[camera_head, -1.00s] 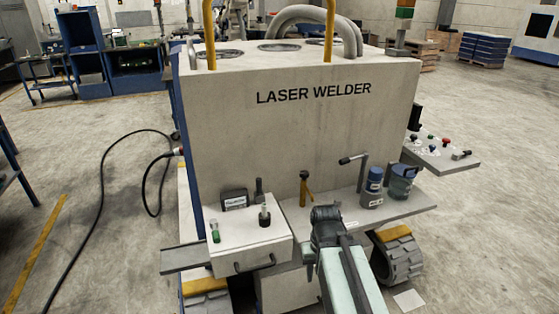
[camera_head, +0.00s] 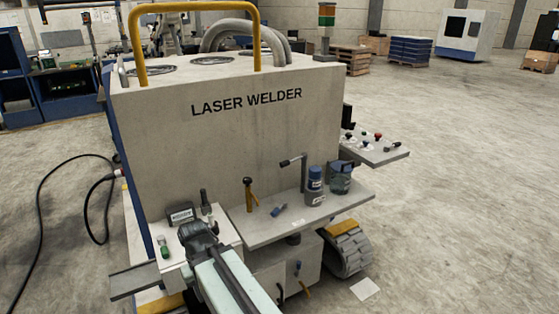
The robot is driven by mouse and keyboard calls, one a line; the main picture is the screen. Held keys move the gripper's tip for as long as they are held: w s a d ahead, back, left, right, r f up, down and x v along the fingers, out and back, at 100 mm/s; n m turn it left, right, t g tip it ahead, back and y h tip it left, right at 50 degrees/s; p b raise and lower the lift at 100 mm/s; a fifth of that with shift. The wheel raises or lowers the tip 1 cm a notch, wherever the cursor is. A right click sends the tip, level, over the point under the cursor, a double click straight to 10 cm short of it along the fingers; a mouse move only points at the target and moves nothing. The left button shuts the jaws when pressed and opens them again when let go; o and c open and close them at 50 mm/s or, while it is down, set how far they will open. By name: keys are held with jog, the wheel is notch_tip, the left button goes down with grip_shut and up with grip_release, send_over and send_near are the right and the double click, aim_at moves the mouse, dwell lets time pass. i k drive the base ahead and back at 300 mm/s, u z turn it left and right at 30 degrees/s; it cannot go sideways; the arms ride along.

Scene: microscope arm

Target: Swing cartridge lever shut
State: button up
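A lever with a black grip (camera_head: 290,161) on an upright grey post stands on the grey side shelf (camera_head: 262,232), beside a blue-and-grey cylinder (camera_head: 315,187). A short yellow lever with a dark knob (camera_head: 249,193) stands upright nearer the shelf's left end. I cannot tell which of these is the cartridge lever. My arm reaches up from the bottom edge, and its dark end (camera_head: 197,236) is over the white box at the left, apart from both levers in the picture. The fingers are not distinguishable, so their opening cannot be told.
The large grey laser welder (camera_head: 240,135) stands behind the shelf. A dark translucent jug (camera_head: 340,179) and a small blue item (camera_head: 278,210) are on the shelf. A control panel (camera_head: 378,150) juts out at right. A cable lies left; the floor at right is open.

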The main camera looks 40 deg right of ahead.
aim_at(304, 156)
jog(key=u, duration=0.05)
jog(key=i, duration=0.95)
jog(key=z, duration=0.1)
